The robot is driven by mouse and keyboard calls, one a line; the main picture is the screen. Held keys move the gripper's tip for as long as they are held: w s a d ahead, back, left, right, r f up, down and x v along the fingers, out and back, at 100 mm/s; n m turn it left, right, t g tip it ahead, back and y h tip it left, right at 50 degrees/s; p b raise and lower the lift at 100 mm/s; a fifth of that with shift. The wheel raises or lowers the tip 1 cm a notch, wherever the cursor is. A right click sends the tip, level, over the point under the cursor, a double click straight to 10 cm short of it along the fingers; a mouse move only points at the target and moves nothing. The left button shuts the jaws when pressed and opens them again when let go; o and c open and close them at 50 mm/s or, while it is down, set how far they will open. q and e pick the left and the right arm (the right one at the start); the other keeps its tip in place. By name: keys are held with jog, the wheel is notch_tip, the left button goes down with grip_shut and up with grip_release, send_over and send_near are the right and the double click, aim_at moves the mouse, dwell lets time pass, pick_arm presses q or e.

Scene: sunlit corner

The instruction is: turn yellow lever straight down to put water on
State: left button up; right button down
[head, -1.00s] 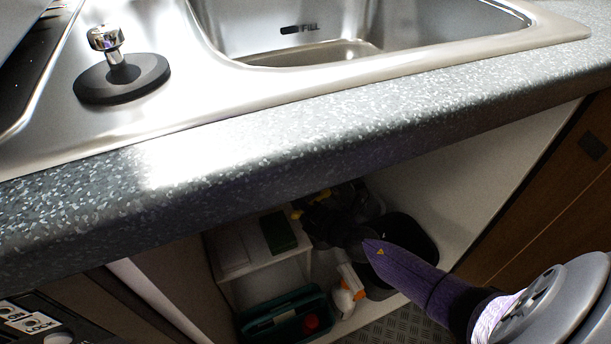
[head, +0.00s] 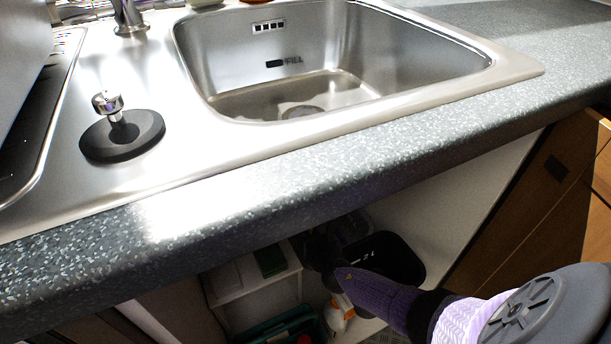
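My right arm comes in from the lower right, and its dark gripper (head: 322,250) reaches into the open cupboard under the counter. The fingers are in deep shadow, partly behind the counter's front edge, so I cannot tell whether they are open or shut, or whether they touch anything. I cannot make out the yellow lever in the current view; shadow or the counter edge may hide it. My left gripper is not in view.
The speckled counter (head: 300,172) overhangs the cupboard. Above is a steel sink (head: 420,65) with a black plug (head: 122,135) beside it. Inside the cupboard are a black bin (head: 395,257), a white stand (head: 235,281), a teal crate (head: 285,328) and an orange-topped bottle (head: 338,318).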

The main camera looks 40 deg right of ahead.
jog(key=shift+s+d+n+h, duration=0.1)
jog(key=shift+d+n+h, duration=0.4)
jog(key=shift+n, duration=0.1)
dwell(0.3)
jog(key=c, duration=0.7)
grip_release()
jog(key=shift+o, duration=0.2)
pick_arm(q)
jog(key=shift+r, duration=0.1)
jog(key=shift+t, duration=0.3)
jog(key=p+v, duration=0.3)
jog(key=p, duration=0.1)
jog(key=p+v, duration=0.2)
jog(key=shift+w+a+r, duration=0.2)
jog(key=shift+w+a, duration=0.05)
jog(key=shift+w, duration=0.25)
pick_arm(e)
jog(key=v, duration=1)
